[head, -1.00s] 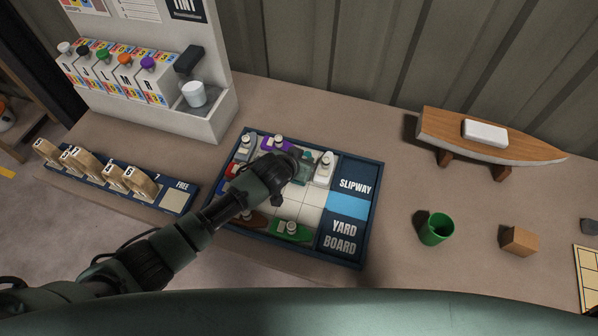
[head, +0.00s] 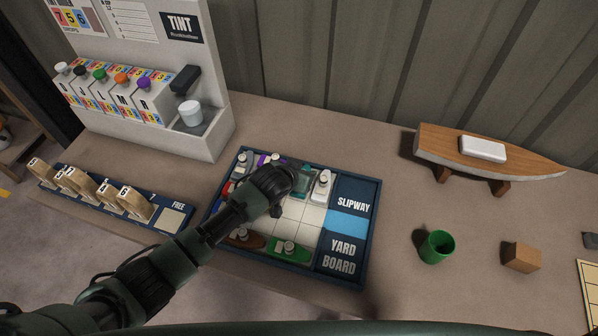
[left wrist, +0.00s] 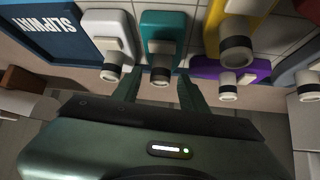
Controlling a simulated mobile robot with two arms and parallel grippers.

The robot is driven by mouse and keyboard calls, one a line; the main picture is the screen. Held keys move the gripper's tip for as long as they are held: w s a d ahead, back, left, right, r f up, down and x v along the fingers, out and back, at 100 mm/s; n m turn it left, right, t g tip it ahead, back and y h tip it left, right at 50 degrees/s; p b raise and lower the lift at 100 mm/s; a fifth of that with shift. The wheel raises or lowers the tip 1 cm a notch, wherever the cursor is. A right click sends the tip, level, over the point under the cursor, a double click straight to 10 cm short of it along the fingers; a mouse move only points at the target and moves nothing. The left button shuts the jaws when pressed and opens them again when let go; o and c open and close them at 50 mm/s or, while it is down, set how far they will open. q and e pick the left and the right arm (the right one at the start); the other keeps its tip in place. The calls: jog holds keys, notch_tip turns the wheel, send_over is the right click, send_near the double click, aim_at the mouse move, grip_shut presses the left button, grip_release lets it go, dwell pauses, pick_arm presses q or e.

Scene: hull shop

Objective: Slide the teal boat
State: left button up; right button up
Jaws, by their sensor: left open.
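The teal boat (head: 304,182) stands on the yard board (head: 372,215) in its far part, beside the white boat (head: 321,187) on its right. My left gripper (head: 282,188) is over the board at the teal boat's left side and partly hides it. In the left wrist view, the open fingers (left wrist: 158,88) point at the near end of the teal boat (left wrist: 164,28), and its dark-ringed funnel shows between the fingertips. I cannot tell whether they touch it. The white boat (left wrist: 112,30) is beside it there. My right gripper is not in view.
A purple boat (left wrist: 205,67) and a yellow boat (left wrist: 247,20) are close by in the wrist view. A green boat (head: 290,250) and a brown boat (head: 243,240) lie along the near edge. Pale squares right of centre are bare. A green cup (head: 437,247) stands right of the board.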

pick_arm(q)
jog(key=v, duration=0.7)
dwell(0.4)
jog(key=shift+s+f, duration=0.1)
jog(key=shift+s, duration=0.15)
jog(key=s+a+n+g+y, duration=0.2)
jog(key=s+a, duration=0.8)
jog(key=s, duration=0.4)
jog(key=s+a+n+g+y, duration=0.1)
jog(key=s+a+g+y, duration=0.1)
jog(key=s+a, duration=1)
notch_tip(320, 180, down, 26)
jog(key=s+d+g+b, duration=0.2)
jog(key=s+b, duration=0.1)
jog(key=s+a+f+g+b, duration=0.1)
jog(key=s+a+f+b, duration=0.1)
jog(key=s+f, duration=1.5)
notch_tip(320, 180, down, 4)
jog(key=shift+a+r, duration=0.2)
jog(key=shift+a, duration=0.35)
